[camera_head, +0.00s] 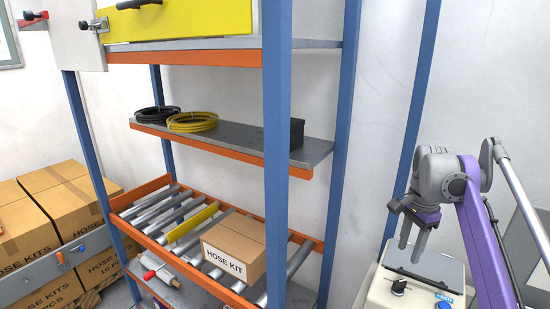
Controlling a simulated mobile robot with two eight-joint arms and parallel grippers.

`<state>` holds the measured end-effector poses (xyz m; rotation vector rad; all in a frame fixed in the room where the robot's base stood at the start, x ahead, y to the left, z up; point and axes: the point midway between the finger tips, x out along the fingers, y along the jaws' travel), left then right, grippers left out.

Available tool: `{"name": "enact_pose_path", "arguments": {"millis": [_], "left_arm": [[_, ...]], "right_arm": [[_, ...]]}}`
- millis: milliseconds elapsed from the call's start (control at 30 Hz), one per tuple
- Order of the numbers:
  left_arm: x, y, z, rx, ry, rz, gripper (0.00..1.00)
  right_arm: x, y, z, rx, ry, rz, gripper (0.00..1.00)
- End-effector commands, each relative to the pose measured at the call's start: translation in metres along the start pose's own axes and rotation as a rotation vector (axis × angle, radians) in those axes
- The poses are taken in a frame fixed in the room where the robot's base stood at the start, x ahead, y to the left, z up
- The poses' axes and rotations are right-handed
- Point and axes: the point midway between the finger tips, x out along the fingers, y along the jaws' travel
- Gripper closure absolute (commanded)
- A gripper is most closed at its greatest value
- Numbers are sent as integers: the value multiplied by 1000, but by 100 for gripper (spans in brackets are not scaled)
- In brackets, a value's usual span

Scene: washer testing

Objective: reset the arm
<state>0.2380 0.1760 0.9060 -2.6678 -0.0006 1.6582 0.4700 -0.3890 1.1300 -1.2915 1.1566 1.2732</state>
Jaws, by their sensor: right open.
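My right arm comes in from the lower right with purple and grey links. My right gripper (414,246) points downward with its two grey fingers a little apart and nothing between them. It hangs above or in front of the beige machine (385,291) with a dark top plate at the lower right; I cannot tell the gap. My left gripper is not in view.
A blue-and-orange rack (277,120) fills the middle. Its shelf (235,143) holds a black hose coil (152,114), a yellow hose coil (193,121) and a dark box (297,133). Below, a hose kit box (236,246) sits on rollers. Stacked cartons (55,200) stand left.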

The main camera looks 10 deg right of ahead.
Motion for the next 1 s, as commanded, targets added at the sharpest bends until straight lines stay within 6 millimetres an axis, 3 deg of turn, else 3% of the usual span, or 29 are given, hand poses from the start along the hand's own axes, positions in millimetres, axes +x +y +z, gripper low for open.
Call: {"name": "enact_pose_path", "arguments": {"millis": [267,467,800,1000], "left_arm": [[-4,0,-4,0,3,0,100],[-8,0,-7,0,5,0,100],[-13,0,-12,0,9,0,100],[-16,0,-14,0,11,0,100]], "right_arm": [[14,18,63,-326,53,-83,54],[43,50,115,-616,114,-154,54],[122,134,193,-1098,245,-267,54],[172,182,222,-1326,325,-318,54]]}}
